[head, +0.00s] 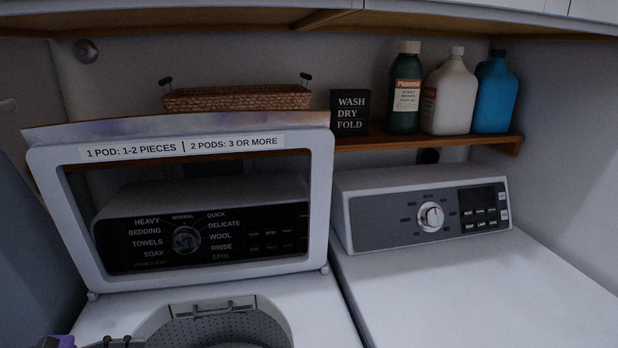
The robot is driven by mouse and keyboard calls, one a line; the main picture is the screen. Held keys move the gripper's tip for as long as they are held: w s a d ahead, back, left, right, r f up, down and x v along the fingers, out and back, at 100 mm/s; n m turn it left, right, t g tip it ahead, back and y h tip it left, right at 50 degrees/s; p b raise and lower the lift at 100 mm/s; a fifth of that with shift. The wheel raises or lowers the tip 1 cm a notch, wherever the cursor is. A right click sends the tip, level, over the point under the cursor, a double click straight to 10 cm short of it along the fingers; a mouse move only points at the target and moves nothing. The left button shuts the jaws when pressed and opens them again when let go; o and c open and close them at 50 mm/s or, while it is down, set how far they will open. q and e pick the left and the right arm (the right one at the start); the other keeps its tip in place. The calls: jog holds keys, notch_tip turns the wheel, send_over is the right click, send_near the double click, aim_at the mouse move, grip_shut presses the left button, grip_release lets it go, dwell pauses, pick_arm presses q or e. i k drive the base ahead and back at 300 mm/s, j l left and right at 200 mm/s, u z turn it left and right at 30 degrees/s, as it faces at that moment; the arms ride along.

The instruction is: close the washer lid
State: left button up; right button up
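The washer lid (310,206) stands open and upright at the back of the washer (318,315) on the left. It is a white frame with a see-through window and a pod-count label (184,148) along its top. The washer's dark control panel shows through the window. Below the lid, the round tub opening (220,325) is uncovered, its lower part cut off by the picture edge. Small dark and purple parts (90,342) at the bottom left edge look like my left gripper, beside the tub opening; its fingers cannot be made out. My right gripper is not in view.
A white dryer (480,290) with a grey control panel stands close on the right; its top is clear. A wooden shelf (430,140) behind holds a wicker basket (237,98), a black sign (350,112) and several bottles (448,95). A cabinet edge hangs above.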

aim_at(154, 200)
jog(key=k+l, duration=0.7)
jog(key=l, duration=0.15)
